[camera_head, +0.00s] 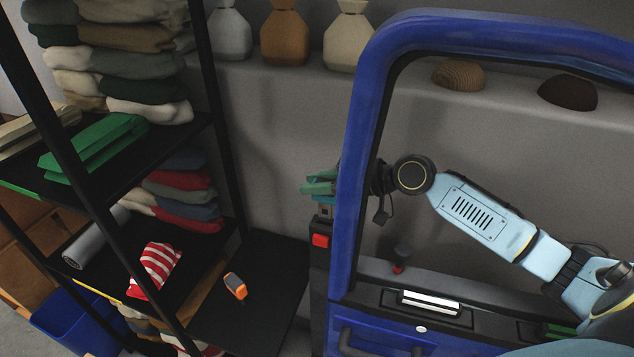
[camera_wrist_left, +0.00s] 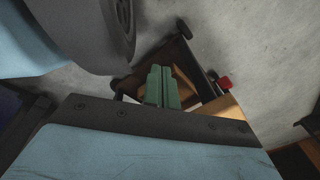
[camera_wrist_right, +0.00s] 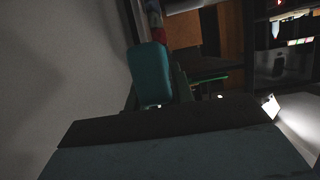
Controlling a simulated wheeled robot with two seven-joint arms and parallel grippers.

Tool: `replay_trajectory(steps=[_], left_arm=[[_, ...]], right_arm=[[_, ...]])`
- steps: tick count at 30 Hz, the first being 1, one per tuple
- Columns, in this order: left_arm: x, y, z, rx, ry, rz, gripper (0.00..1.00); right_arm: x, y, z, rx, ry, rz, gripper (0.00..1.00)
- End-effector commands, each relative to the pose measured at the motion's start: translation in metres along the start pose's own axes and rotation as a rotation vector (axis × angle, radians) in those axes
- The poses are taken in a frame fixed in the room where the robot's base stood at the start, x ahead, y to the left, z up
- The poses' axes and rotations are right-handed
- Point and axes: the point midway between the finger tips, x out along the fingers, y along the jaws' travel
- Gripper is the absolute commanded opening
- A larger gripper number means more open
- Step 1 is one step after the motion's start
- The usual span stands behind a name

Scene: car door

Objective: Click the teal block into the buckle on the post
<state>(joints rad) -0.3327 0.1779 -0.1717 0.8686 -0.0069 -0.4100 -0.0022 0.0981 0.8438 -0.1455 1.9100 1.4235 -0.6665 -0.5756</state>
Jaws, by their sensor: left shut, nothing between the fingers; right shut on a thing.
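The teal block (camera_wrist_right: 150,75) is large in the right wrist view, between the fingers of my right gripper (camera_head: 320,184). In the head view, that gripper reaches through the blue door's window opening, past its left frame bar, and block and green fingers are hard to separate. The buckle (camera_head: 320,240), with a red face, sits on top of the dark post (camera_head: 318,285), just below the gripper. A small grey part shows between them; I cannot tell whether block and buckle touch. My left gripper (camera_wrist_left: 163,88) is shut and empty in the left wrist view, and out of the head view.
The blue door frame (camera_head: 352,190) stands around my right forearm, with little room at its left bar. A black shelf (camera_head: 225,130) with folded cloths stands on the left. An orange-and-black device (camera_head: 235,286) lies on a low dark surface. Vases stand on the back ledge.

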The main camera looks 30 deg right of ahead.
Motion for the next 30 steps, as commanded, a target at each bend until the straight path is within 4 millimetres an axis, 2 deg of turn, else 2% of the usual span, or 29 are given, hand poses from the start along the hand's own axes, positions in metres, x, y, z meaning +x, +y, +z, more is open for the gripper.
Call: replay_trajectory(steps=[30], left_arm=[[0.022, 0.003, 0.001, 0.001, 0.001, 0.001, 0.0]], right_arm=[[0.009, 0.0, 0.023, 0.001, 0.0, 0.0, 0.0]])
